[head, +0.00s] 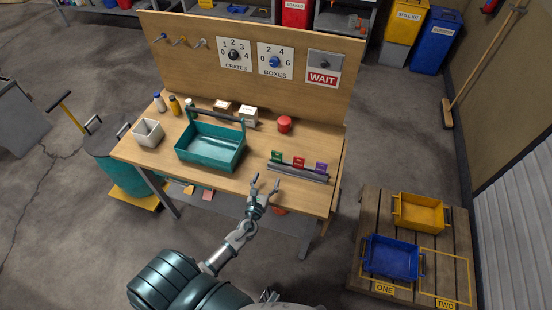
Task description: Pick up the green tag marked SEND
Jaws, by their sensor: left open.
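The green tag (277,157) stands at the left end of a grey rack (298,173) near the front right of the workbench. Its lettering is too small to read. A red tag (298,162) and a purple tag (321,168) stand to its right in the same rack. My left gripper (265,181) is open and empty at the bench's front edge, in front of and slightly left of the green tag, apart from it. My right gripper does not clearly show.
The bench's backboard (195,60) carries dials and a WAIT sign (323,78). Blue (390,259) and yellow (420,214) crates sit on a pallet at right.

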